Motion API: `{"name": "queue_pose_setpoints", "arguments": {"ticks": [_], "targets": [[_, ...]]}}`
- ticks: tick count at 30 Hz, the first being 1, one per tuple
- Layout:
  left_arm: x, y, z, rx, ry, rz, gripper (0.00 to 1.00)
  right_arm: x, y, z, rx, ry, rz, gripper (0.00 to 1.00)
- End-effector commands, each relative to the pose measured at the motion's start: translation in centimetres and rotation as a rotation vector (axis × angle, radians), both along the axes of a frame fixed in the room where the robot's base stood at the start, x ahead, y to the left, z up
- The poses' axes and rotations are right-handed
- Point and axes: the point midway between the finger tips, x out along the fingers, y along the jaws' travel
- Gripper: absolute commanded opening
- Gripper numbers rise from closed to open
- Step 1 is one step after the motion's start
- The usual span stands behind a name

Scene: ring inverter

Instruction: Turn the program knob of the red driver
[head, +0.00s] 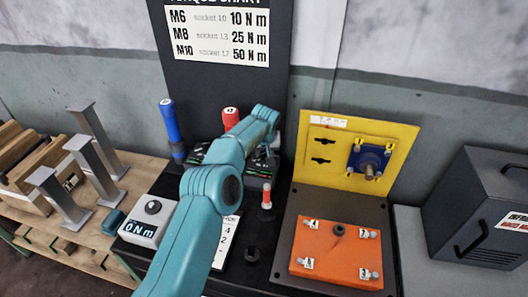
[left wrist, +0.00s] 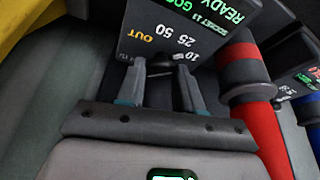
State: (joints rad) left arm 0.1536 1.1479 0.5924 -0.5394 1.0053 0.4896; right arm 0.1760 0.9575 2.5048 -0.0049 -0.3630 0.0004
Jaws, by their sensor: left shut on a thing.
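The red driver (head: 231,118) stands upright at the back of the black bench, partly behind my left arm. Its red body (left wrist: 264,120) shows at the right in the left wrist view. Its dark program panel (left wrist: 190,30) reads READY and SOCKET 13, with the marks 10, 25, 50 and OUT. My left gripper (left wrist: 163,67) is at this panel, its two fingers shut on the small dark program knob (left wrist: 172,59) below the marks. Where the knob points is hard to tell. In the head view my arm hides the fingers and knob. My right gripper is not in view.
A blue driver (head: 168,122) stands left of the red one. A small red-topped tool (head: 266,196) stands in front. A 0 N m meter (head: 149,220) is at front left. An orange plate (head: 337,251) and a yellow panel (head: 347,150) are at the right.

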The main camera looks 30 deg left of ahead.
Motion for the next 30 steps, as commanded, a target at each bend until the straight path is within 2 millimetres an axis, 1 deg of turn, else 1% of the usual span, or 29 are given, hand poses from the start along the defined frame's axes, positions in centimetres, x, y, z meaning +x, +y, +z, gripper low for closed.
{"name": "queue_pose_setpoints", "arguments": {"ticks": [1,6,12,20,30], "targets": [[0.1,-0.2,0.3,0.000,-0.001,0.035,0.05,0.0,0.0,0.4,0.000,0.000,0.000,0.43],[0.1,-0.2,0.5,0.002,-0.002,0.156,0.05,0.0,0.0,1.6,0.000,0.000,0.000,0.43],[0.1,-0.3,0.4,0.000,-0.002,0.233,0.05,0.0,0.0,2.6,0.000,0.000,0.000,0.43],[0.1,-0.3,0.3,0.001,-0.002,0.290,0.05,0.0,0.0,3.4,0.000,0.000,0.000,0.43],[0.1,-0.3,0.2,0.001,-0.001,0.309,0.05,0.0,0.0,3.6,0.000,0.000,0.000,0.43]]}}
